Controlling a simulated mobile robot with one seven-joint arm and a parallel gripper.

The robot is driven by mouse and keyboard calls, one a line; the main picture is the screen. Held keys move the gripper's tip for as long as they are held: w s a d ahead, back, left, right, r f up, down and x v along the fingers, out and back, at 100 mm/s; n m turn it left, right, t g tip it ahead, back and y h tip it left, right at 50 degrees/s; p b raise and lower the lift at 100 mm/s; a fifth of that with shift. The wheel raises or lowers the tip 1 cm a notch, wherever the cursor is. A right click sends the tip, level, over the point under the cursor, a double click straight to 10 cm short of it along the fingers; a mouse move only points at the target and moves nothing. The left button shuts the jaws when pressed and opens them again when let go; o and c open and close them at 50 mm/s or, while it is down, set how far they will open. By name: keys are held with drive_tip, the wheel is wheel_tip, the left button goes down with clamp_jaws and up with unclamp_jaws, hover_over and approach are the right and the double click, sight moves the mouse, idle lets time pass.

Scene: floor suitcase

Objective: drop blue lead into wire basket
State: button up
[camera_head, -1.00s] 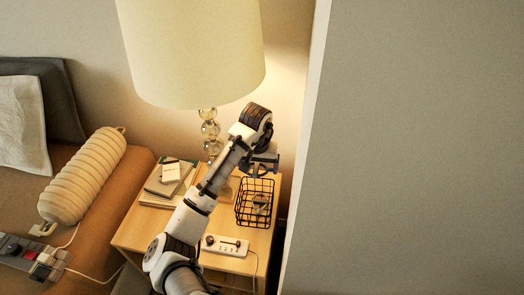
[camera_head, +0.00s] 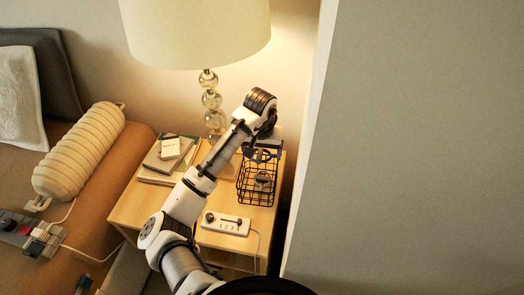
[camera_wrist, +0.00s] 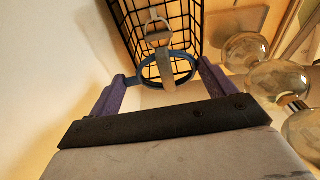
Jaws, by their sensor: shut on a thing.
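The blue lead (camera_wrist: 143,76) shows as a dark blue loop between the purple fingers of my gripper (camera_wrist: 165,74) in the wrist view. The fingers are shut on it. A pale strap-like piece crosses the loop. The black wire basket (camera_wrist: 185,14) lies just beyond the loop in that view. In the head view the basket (camera_head: 241,186) stands on the bedside table, and my gripper (camera_head: 262,150) is at its far upper rim. A grey item (camera_head: 263,181) shows within the basket's outline; I cannot tell whether it is part of the lead.
The table lamp (camera_head: 212,102) stands close behind my arm. Books (camera_head: 160,163) lie at the table's left, and a white power strip (camera_head: 226,224) lies at its front. A wall edge (camera_head: 305,150) is close on the right. A ribbed cream bolster (camera_head: 80,150) lies on the bed.

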sight(261, 157)
drive_tip(key=o, duration=0.9)
drive_tip(key=shift+c, duration=0.2)
drive_tip(key=r, duration=0.5)
drive_tip(key=s+r, duration=0.1)
drive_tip(key=r, duration=0.1)
drive_tip(key=shift+a+r, duration=0.1)
drive_tip(key=shift+r, duration=0.15)
